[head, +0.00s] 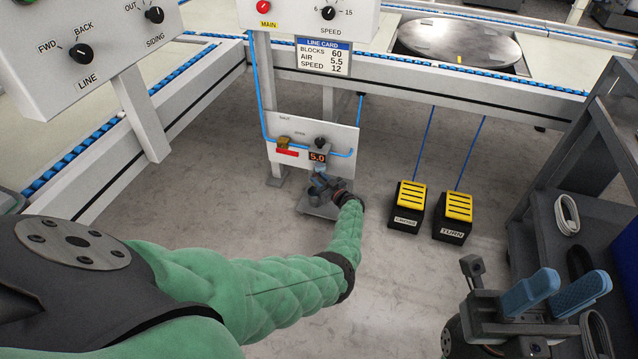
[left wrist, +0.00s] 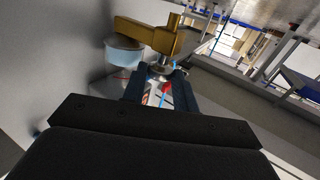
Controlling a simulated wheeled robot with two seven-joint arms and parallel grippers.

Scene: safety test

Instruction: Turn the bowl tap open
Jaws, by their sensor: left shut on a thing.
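The white air panel (head: 342,137) hangs below the line, with a regulator and a 5.0 display (head: 317,157). My left gripper (head: 320,181) is just below this display, close to the panel's lower edge. In the left wrist view, a pale translucent bowl (left wrist: 123,52) hangs at a brass-coloured body (left wrist: 155,36). The left fingers (left wrist: 160,88) are shut on a small metal part (left wrist: 161,71), which I take as the bowl tap; the fingers partly hide it. My right gripper (head: 556,291) is empty, its blue fingers apart, at the lower right.
A brass valve (head: 284,141) with a red lever (head: 288,153) sits left on the panel. Two yellow-topped pedals, CHUCK (head: 408,205) and TURN (head: 454,215), stand on the floor to the right. A dark shelf (head: 575,165) stands at the right edge. The floor between is clear.

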